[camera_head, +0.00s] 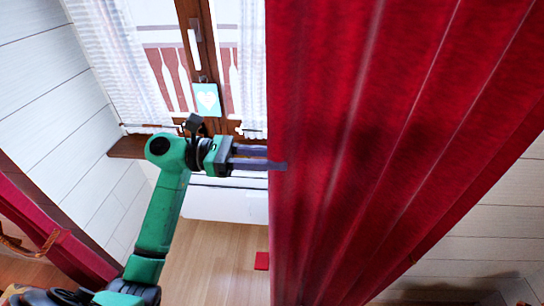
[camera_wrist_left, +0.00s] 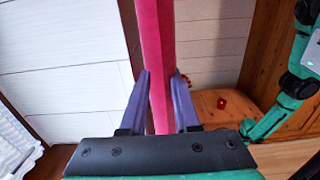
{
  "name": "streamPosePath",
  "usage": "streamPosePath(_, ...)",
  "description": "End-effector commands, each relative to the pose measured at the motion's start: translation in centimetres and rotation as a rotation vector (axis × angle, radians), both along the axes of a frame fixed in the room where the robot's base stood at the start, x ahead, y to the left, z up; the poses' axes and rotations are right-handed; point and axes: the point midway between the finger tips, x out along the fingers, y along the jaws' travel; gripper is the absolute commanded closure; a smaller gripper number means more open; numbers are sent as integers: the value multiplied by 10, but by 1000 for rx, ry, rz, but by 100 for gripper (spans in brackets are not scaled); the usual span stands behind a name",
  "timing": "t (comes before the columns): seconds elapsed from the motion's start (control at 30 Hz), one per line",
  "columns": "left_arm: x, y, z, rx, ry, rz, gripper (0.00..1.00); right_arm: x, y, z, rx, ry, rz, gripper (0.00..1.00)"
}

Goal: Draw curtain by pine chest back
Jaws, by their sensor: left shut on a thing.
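A red curtain (camera_head: 390,130) hangs in long folds across the middle and right of the head view. My left gripper (camera_head: 282,165) reaches in from the left and is shut on its near left edge. In the left wrist view my left gripper (camera_wrist_left: 162,78) has its two purple fingers on either side of the curtain's edge (camera_wrist_left: 154,35), seen as a narrow pinkish-red strip. A pine-coloured wooden piece (camera_wrist_left: 207,102), perhaps the pine chest, stands at the right of that view. My right gripper is not seen.
A window with a wooden frame and lace curtains (camera_head: 140,60) is behind my arm. Another red curtain (camera_head: 60,250), tied with rope, is at lower left. A small red thing (camera_head: 262,261) lies on the wooden floor (camera_head: 215,260).

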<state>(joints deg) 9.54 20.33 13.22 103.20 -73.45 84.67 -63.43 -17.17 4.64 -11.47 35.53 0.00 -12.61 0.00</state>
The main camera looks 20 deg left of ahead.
Motion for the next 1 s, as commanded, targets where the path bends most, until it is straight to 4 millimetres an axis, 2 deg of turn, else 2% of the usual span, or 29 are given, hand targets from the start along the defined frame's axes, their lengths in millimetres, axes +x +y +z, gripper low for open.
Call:
streamPosePath(0.57,1,-3,1,-4,-5,3,100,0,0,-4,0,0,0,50)
streamPosePath(0.77,7,-29,-3,-4,-7,0,100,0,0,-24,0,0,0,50)
streamPosePath(1.0,21,-85,-2,-4,-9,-2,100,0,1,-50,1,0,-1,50)
